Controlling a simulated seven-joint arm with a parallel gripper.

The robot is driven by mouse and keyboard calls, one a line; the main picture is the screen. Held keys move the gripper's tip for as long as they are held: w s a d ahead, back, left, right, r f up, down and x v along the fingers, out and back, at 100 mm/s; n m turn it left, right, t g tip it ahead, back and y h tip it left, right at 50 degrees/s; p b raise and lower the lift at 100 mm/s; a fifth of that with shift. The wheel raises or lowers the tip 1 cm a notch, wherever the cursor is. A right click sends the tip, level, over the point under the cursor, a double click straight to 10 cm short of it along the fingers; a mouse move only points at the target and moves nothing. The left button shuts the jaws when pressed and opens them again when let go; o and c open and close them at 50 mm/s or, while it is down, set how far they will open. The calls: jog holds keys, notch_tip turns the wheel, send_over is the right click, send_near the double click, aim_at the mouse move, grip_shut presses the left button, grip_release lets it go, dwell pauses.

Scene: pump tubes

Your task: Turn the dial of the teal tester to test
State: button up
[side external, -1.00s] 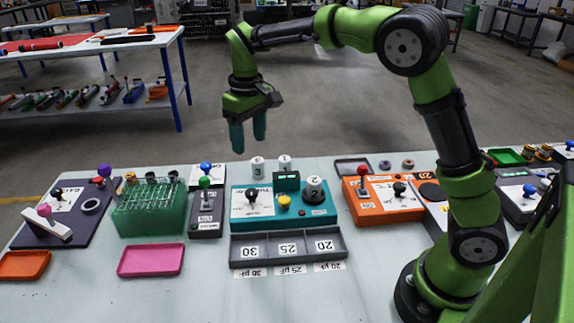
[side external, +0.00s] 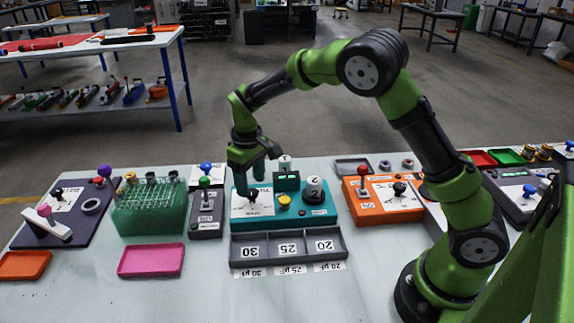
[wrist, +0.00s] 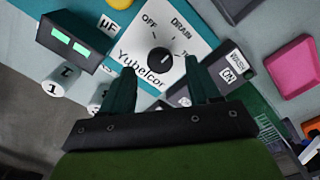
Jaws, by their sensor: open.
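The teal tester (side external: 312,221) stands mid-table. Its black dial (side external: 253,194) sits on a white plate at its left side. In the wrist view the dial (wrist: 160,60) shows a small white pointer mark, seemingly toward DRAIN. The plate (wrist: 130,42) reads OFF, DRAIN and a third label starting with T, partly hidden by a finger. My gripper (side external: 250,178) is open and points down over the back of the plate, close to the dial. In the wrist view the gripper (wrist: 164,82) has a finger on each side just short of the dial, with nothing between them.
A green display block (side external: 286,181), a yellow button (side external: 284,201) and numbered white cylinders (side external: 315,188) are on or behind the tester. A grey tray with labelled compartments (side external: 288,261) lies in front. A dark switch box (side external: 206,220) stands left, an orange device (side external: 380,213) right.

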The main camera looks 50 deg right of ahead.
aim_at(252, 196)
jog(key=shift+f, duration=1.35)
jog(key=shift+c, duration=0.3)
jog(key=c, duration=1)
